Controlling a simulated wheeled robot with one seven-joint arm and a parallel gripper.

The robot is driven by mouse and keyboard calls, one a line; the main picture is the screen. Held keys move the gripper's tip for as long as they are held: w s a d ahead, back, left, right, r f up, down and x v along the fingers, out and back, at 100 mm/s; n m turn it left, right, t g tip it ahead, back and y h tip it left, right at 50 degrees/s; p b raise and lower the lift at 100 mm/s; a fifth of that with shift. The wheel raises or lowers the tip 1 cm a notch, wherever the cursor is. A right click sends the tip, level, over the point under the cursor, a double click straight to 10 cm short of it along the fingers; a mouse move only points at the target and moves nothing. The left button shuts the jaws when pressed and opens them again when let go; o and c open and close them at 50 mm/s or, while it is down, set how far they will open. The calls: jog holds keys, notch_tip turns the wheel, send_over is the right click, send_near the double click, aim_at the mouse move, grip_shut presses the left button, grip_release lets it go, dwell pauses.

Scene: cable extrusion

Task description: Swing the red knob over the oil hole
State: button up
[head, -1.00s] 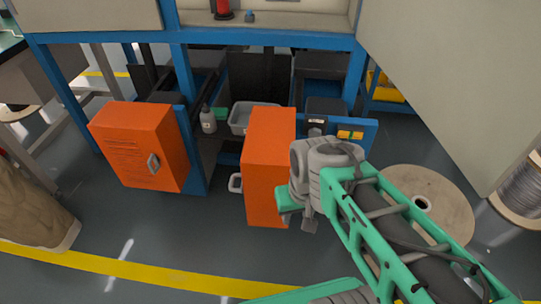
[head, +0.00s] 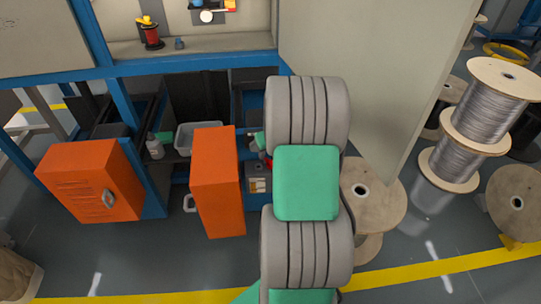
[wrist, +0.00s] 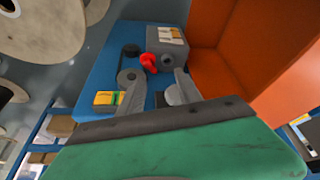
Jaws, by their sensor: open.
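In the wrist view, the red knob (wrist: 148,62) sits at the front of a grey box (wrist: 166,36) with a pale label, on a blue panel. A dark round opening (wrist: 167,61) shows on the box face just right of the knob; I cannot tell for sure that it is the oil hole. My gripper (wrist: 158,80) is open and empty, its two grey fingers spread below the knob and apart from it in the picture. In the head view, my arm covers most of this area; a small red patch (head: 267,160) shows beside it.
An orange cabinet door (head: 215,182) stands just left of my arm, and its orange wall (wrist: 235,50) is close on the right in the wrist view. A yellow-green block (wrist: 107,98) is on the blue panel. A wooden reel (head: 375,200) stands right of my arm.

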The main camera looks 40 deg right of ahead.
jog(key=shift+y, duration=0.3)
jog(key=w+d+f, duration=0.1)
jog(key=f, duration=0.2)
jog(key=w+d+f+b, duration=0.1)
jog(key=d+f, duration=0.1)
jog(key=f, duration=0.2)
jog(key=w+d+f, duration=0.1)
jog(key=f, duration=0.2)
jog(key=shift+w+d+f+b, duration=0.2)
jog(key=shift+f+b, duration=0.1)
jog(key=shift+b, duration=0.1)
jog(key=shift+c, duration=0.5)
grip_shut()
jog(key=shift+d+r, duration=0.1)
jog(key=shift+d, duration=0.05)
